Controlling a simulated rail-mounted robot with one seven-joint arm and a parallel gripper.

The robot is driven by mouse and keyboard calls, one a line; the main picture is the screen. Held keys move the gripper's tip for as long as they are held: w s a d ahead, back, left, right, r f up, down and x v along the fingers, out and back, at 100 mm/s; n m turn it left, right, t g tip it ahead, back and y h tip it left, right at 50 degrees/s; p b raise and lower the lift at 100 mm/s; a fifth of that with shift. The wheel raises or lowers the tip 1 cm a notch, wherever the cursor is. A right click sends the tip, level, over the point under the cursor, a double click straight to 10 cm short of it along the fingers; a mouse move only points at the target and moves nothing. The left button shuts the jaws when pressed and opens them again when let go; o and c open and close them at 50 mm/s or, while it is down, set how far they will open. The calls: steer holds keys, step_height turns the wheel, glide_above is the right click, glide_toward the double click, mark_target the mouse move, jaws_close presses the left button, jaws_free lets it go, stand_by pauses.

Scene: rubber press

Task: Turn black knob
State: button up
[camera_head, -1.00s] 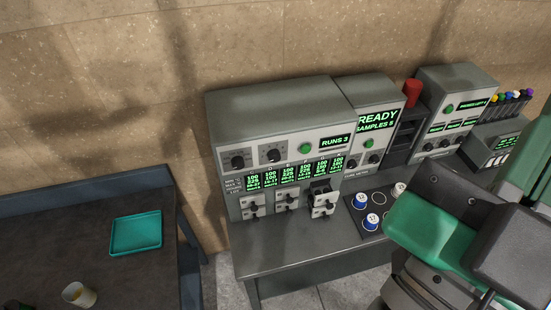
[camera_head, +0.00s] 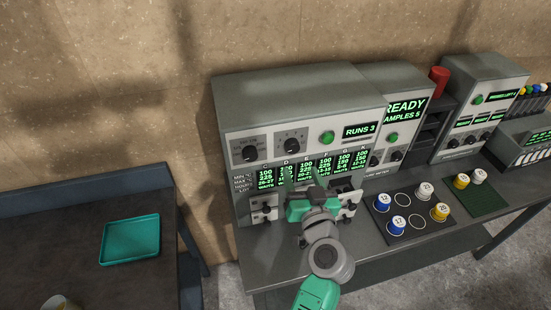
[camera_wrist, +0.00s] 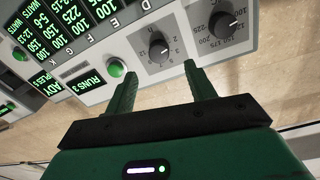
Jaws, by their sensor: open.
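The grey instrument panel carries two black knobs on its upper left. The left black knob (camera_head: 250,153) has a scale of larger numbers; it also shows in the wrist view (camera_wrist: 222,25). The right black knob (camera_head: 291,145) has a small-number dial and also shows in the wrist view (camera_wrist: 158,48). My gripper (camera_wrist: 160,63) is open and empty; in the wrist view, which looks inverted, its fingertips frame the small-number knob from below, apparently apart from it. In the head view my gripper (camera_head: 308,197) is in front of the panel's lower part, and its fingertips are hard to make out.
A green button (camera_head: 327,138) and a RUNS 3 display (camera_head: 362,130) are right of the knobs. Small switch blocks (camera_head: 263,208) stick out below. Capped vials (camera_head: 425,190) stand on the bench at right. A teal tray (camera_head: 130,239) lies on the left table.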

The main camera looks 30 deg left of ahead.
mark_target(294, 150)
steer(key=x, duration=0.7)
steer(key=shift+w+a+r+p, duration=0.15)
steer(key=shift+w+p, duration=0.15)
steer(key=shift+w, duration=0.1)
steer(key=c, duration=1)
